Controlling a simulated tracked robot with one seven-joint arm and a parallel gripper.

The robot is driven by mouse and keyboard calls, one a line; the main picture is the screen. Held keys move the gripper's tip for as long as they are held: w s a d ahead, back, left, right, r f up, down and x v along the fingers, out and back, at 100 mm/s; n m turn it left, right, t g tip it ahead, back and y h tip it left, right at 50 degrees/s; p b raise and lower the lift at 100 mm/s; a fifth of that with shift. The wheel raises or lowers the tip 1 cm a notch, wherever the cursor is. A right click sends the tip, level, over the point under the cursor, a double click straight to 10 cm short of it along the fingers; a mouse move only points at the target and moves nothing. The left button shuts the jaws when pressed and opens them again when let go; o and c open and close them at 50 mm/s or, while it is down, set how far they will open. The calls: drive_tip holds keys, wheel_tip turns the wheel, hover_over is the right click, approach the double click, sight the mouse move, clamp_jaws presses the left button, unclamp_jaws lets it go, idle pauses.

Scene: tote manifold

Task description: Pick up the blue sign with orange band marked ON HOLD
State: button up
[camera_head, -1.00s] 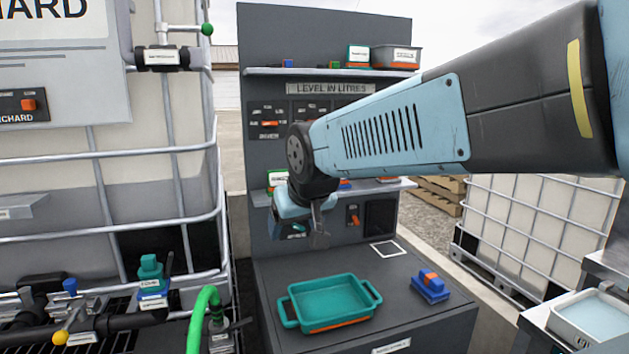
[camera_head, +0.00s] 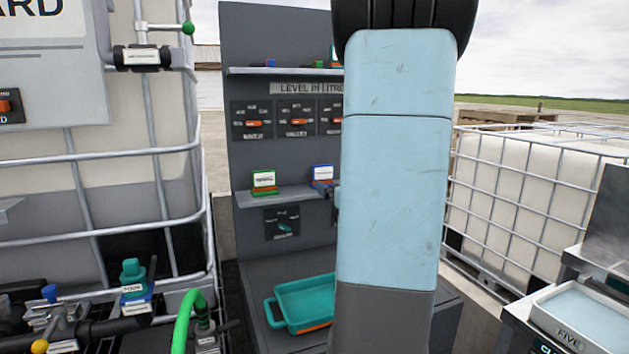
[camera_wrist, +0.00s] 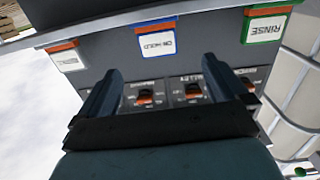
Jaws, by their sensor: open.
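The blue sign with an orange band, marked ON HOLD (camera_wrist: 157,41), shows upside down in the wrist view, on the shelf edge ahead of my gripper. My gripper (camera_wrist: 161,66) is open and empty, its two fingers spread either side of the sign's line and apart from it. In the head view the blue-edged sign (camera_head: 322,173) stands on the middle shelf, its right side against the outline of my arm. My arm hides most of the gripper there.
A green sign marked RINSE (camera_wrist: 266,25) and a white sign with an orange band (camera_wrist: 67,58) flank it. The shelf (camera_head: 275,196) sits above a teal tray (camera_head: 303,302). Dial panels (camera_head: 252,121) are on the board. A caged tank (camera_head: 520,190) stands right.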

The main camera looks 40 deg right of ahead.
sight(324, 174)
drive_tip(key=x, duration=1.3)
drive_tip(key=shift+w+d, duration=0.3)
drive_tip(key=shift+w, duration=0.05)
drive_tip(key=c, duration=1)
drive_tip(key=shift+r, duration=0.2)
